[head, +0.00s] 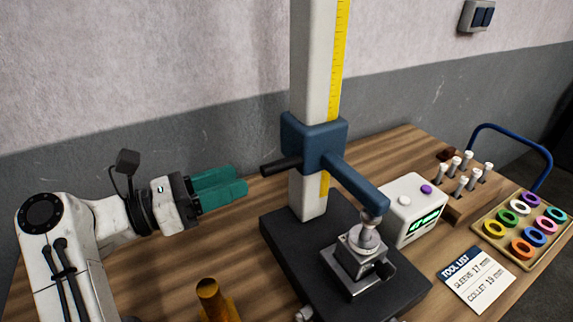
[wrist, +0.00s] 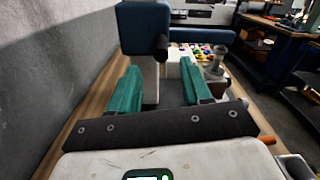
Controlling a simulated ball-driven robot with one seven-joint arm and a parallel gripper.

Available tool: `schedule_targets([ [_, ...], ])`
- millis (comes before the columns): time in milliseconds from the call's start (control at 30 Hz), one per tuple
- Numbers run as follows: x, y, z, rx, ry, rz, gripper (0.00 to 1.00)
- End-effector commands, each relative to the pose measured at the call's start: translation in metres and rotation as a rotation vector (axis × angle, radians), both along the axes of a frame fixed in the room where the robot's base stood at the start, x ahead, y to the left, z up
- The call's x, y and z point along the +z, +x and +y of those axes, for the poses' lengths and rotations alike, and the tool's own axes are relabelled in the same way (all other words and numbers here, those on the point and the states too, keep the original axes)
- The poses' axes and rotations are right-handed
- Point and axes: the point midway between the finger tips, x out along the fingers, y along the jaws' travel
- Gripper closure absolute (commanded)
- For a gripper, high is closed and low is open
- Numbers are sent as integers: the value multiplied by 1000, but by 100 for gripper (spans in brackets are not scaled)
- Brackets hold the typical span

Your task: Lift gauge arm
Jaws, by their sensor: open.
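The blue gauge arm (head: 355,185) reaches from a blue carriage (head: 314,143) on a white column (head: 313,60) with a yellow scale. Its tip rests at or just above a round metal piece (head: 369,236) on a square metal block (head: 358,262); contact is unclear. A black handle (head: 281,166) sticks out from the carriage's left side. My gripper (head: 242,182), with teal fingers, is left of the handle and apart from it, open and empty. In the wrist view, the carriage (wrist: 145,28) stands ahead, with the handle's end (wrist: 161,47) between the fingers' directions.
A white display box (head: 412,209) with a purple button stands right of the column. Behind it are a wooden peg block (head: 462,195) and a tray (head: 496,246) of coloured rings. A tool list card (head: 476,280) lies in front. An amber cylinder (head: 211,298) stands front left.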

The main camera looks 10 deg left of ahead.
Motion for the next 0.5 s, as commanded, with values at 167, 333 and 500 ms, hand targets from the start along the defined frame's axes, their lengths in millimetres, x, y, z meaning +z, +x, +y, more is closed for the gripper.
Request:
schedule_targets([
  [167,-2,0,-5,-12,23,9,52],
  [333,0,16,-28,-13,20,9,52],
  [500,0,34,-54,-13,20,10,52],
])
